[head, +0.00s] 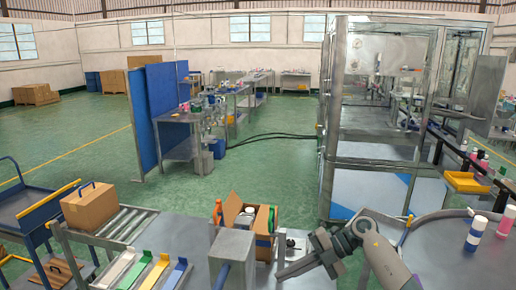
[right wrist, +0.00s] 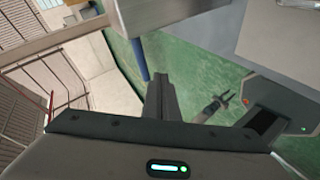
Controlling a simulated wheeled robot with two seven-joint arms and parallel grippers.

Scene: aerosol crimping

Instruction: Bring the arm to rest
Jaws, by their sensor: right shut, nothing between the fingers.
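My right arm comes in from the lower right of the head view. Its gripper (head: 281,272) is shut and empty, with its fingers pointing left over the grey table (head: 190,235). In the right wrist view the closed fingers (right wrist: 160,88) show as one dark bar with nothing between them. My left gripper is not seen in the head view.
An open cardboard box (head: 262,222) with bottles stands just behind my right gripper, by a grey metal block (head: 232,262). Coloured trays (head: 155,272) lie at left. White-capped bottles (head: 476,233) stand at right. A glass-walled machine (head: 385,140) rises behind.

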